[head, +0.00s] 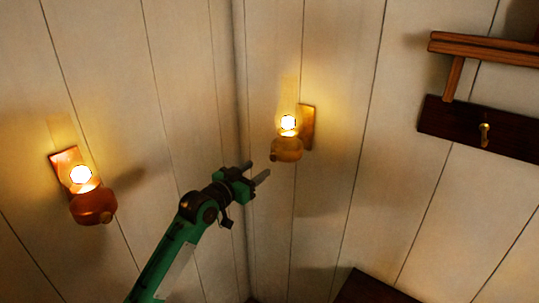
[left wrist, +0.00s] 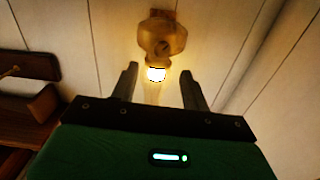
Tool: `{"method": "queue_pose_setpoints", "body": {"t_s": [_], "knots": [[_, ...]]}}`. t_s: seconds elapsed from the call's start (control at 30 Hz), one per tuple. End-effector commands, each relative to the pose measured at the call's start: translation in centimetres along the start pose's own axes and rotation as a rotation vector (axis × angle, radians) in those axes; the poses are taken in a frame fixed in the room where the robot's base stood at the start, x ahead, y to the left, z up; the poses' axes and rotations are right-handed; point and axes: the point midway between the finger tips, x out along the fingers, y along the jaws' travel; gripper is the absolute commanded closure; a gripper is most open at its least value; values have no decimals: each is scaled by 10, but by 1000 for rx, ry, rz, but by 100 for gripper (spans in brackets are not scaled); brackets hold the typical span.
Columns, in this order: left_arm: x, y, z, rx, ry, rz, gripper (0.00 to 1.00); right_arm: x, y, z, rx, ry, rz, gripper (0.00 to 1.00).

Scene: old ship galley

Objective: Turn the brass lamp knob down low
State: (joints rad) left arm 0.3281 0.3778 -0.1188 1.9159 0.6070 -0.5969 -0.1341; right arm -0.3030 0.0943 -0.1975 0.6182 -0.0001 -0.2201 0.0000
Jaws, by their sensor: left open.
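A brass lamp (head: 287,149) with a lit bright flame and a clear chimney hangs on a wooden wall plate, right of the corner. A small dark reddish knob (head: 273,157) shows at its lower left. My left gripper (head: 257,171) is open and empty, just left of and below this lamp in the head view. In the left wrist view the lamp (left wrist: 160,38) appears upside down, beyond the open fingers (left wrist: 160,71); no knob is clear there. A second, copper-red lamp (head: 92,206), also lit, hangs on the left wall and has a brass knob (head: 107,217). My right gripper is out of view.
White plank walls meet at a corner left of the brass lamp. A dark board (head: 470,133) with a brass hook (head: 484,129) and a wooden shelf (head: 490,46) are at the right. A dark wooden edge (head: 370,288) shows at the bottom. The wall around the brass lamp is clear.

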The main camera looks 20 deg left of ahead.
Motion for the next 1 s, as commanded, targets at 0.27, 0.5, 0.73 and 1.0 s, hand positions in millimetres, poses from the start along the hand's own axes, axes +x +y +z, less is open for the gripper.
{"method": "queue_pose_setpoints", "body": {"t_s": [0.27,0.5,0.73,1.0], "knots": [[48,0,-3,-3,-1,-1,53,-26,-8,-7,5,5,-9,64],[70,0,-1,-1,-1,-1,53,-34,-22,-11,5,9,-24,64],[75,0,0,0,-1,0,53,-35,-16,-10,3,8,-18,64],[74,0,1,0,-1,0,75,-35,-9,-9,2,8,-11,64]]}}
